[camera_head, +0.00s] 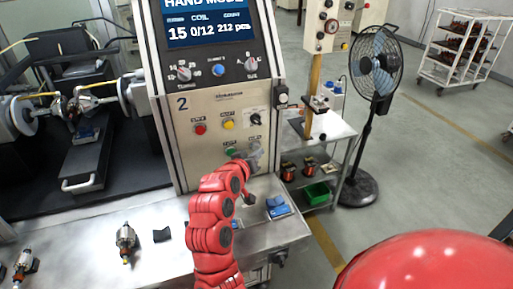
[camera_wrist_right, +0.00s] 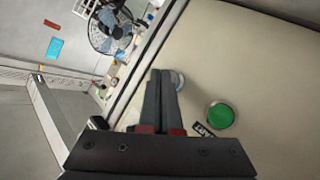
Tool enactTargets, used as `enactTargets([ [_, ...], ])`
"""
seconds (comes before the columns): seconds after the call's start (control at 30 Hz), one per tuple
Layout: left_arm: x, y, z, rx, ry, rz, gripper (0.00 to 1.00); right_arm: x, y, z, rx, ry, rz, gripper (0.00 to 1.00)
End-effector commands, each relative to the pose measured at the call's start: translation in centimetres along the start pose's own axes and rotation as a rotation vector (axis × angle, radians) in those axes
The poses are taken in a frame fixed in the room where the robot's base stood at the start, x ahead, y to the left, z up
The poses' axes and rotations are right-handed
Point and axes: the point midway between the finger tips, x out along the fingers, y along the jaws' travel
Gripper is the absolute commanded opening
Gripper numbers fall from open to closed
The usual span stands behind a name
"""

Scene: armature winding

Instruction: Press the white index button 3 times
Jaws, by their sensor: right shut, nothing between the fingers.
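The white index button (camera_wrist_right: 179,80) shows in the right wrist view on the beige panel, partly hidden behind my fingertips. My right gripper (camera_wrist_right: 163,72) is shut and empty, with its tips beside or at the button; I cannot tell whether they touch it. In the head view my red right arm reaches up to the lower right of the control panel (camera_head: 188,150), and the right gripper (camera_head: 252,158) covers most of the white button's place. The green button (camera_head: 230,151) is just left of it; it also shows in the wrist view (camera_wrist_right: 220,115). My left gripper is not in view.
A red button (camera_head: 200,128), a yellow button (camera_head: 228,124) and a black knob (camera_head: 256,118) sit above. Armatures (camera_head: 126,242) lie on the steel bench at left. A fan (camera_head: 376,65) stands at right.

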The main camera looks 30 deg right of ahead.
Motion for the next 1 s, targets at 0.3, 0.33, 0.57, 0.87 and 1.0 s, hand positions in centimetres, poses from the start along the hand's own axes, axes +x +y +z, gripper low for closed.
enactTargets([
  [0.3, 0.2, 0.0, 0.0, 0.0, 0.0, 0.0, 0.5, -0.5, 0.4, 0.3, 0.002, 0.002, 0.0, 0.0],
  [0.33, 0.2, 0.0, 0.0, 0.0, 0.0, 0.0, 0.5, -0.5, 0.4, 0.3, 0.002, 0.002, 0.001, 0.0],
  [0.57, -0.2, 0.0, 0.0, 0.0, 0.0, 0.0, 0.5, -0.5, 0.4, 0.3, 0.002, 0.004, 0.002, 0.0],
  [0.87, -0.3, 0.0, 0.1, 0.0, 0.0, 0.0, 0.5, -0.4, 0.3, 0.3, 0.002, 0.002, 0.001, 0.0],
  [1.0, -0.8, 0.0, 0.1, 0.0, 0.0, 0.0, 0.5, 0.0, 0.1, 0.1, 0.001, 0.002, 0.003, 0.0],
])
